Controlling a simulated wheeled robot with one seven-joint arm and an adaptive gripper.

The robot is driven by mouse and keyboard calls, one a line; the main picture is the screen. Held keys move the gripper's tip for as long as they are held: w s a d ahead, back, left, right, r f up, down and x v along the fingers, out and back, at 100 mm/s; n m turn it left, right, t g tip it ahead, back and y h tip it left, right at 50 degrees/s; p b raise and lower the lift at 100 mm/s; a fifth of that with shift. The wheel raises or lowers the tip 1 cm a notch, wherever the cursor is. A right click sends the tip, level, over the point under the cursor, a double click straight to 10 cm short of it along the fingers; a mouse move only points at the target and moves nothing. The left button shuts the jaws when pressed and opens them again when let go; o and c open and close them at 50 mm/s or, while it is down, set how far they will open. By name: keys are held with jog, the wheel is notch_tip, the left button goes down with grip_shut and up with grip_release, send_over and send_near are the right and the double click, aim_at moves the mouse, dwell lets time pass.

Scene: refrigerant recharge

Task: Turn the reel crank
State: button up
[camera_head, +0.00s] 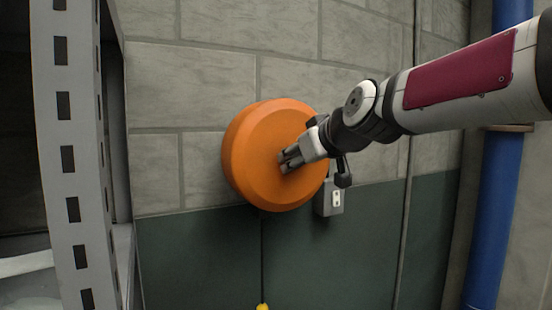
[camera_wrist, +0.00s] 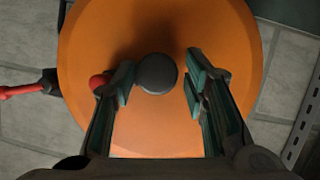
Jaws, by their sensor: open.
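The orange reel (camera_head: 245,150) is a round, wide disc on the wall, and its face fills much of the wrist view (camera_wrist: 200,25). My gripper (camera_head: 287,160) is in front of the reel's face, right of its middle in the head view. In the wrist view my gripper (camera_wrist: 160,82) is open, with a finger on each side of a dark round knob (camera_wrist: 157,73). The knob is nearer the left finger; I cannot tell whether they touch. A red ball (camera_wrist: 98,83) shows partly behind the left finger. I cannot make out the crank's arm.
A grey metal rack post (camera_head: 75,150) stands at the left. A small grey switch box (camera_head: 333,199) is on the wall below right of the reel. A blue pipe (camera_head: 490,220) runs down the right. A red and black part (camera_wrist: 22,91) sticks out left of the reel.

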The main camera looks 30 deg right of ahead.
jog(key=c, duration=0.9)
jog(key=shift+o, duration=0.2)
jog(key=shift+w+f+b, duration=0.15)
jog(key=shift+b, duration=0.35)
jog(key=shift+d+f+m+t+y+b, duration=0.2)
jog(key=shift+m+y+b, duration=1)
jog(key=shift+m+b, duration=0.95)
jog(key=shift+d+r+m+t+y+b, duration=0.1)
jog(key=shift+m+t+y+b, duration=0.15)
jog(key=shift+m+y+b, duration=1.75)
jog(key=shift+d+f+m+t+y+b, duration=0.15)
jog(key=shift+m+t+y+b, duration=0.2)
jog(key=shift+m+b, duration=1.85)
jog(key=shift+a+r+n+b, duration=0.1)
jog(key=shift+n+b, duration=0.65)
jog(key=shift+b, duration=0.1)
